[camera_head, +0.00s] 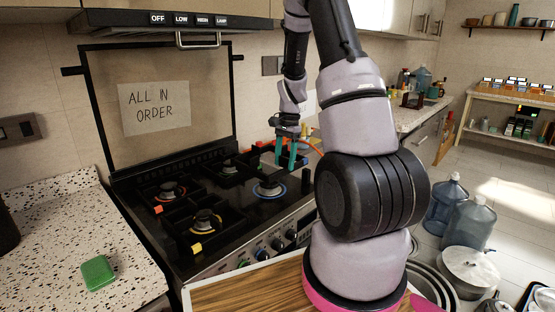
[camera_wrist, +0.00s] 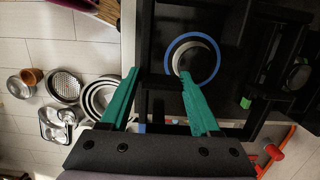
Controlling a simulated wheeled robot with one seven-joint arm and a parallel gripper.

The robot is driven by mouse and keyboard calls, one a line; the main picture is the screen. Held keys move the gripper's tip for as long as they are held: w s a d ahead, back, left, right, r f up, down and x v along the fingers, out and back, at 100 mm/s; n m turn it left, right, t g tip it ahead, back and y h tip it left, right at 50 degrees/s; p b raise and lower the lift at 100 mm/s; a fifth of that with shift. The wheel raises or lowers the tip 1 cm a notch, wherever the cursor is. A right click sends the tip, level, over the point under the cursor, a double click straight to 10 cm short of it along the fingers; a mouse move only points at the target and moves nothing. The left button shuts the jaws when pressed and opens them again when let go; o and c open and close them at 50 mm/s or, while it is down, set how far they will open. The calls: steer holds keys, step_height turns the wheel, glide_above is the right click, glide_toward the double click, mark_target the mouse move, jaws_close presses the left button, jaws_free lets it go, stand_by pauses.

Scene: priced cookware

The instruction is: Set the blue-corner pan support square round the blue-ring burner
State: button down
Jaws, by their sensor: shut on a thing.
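The blue-ring burner (camera_head: 268,189) is at the front right of the black hob; its blue ring (camera_wrist: 166,60) also shows in the wrist view. My gripper (camera_head: 286,158) points down behind and a little right of it in the head view. Its teal fingers (camera_wrist: 165,88) are shut on a black bar of the blue-corner pan support (camera_wrist: 160,84). A blue corner mark (camera_wrist: 141,127) shows low between the fingers. In the wrist view, the support's dark bars overlap the burner area. Its height and squareness cannot be told against the black hob.
The red-ring (camera_head: 168,190), yellow-ring (camera_head: 204,222) and green-ring (camera_head: 228,168) burners have black supports around them. An orange hose (camera_head: 308,141) is behind my gripper. Nested pans (camera_wrist: 104,97) are on the floor.

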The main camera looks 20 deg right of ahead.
steer(key=shift+a, duration=0.1)
steer(key=shift+f, duration=2.4)
steer(key=shift+f, duration=1.55)
steer(key=shift+f, duration=0.1)
steer(key=shift+f, duration=0.3)
stand_by(1.0)
steer(key=shift+r, duration=0.1)
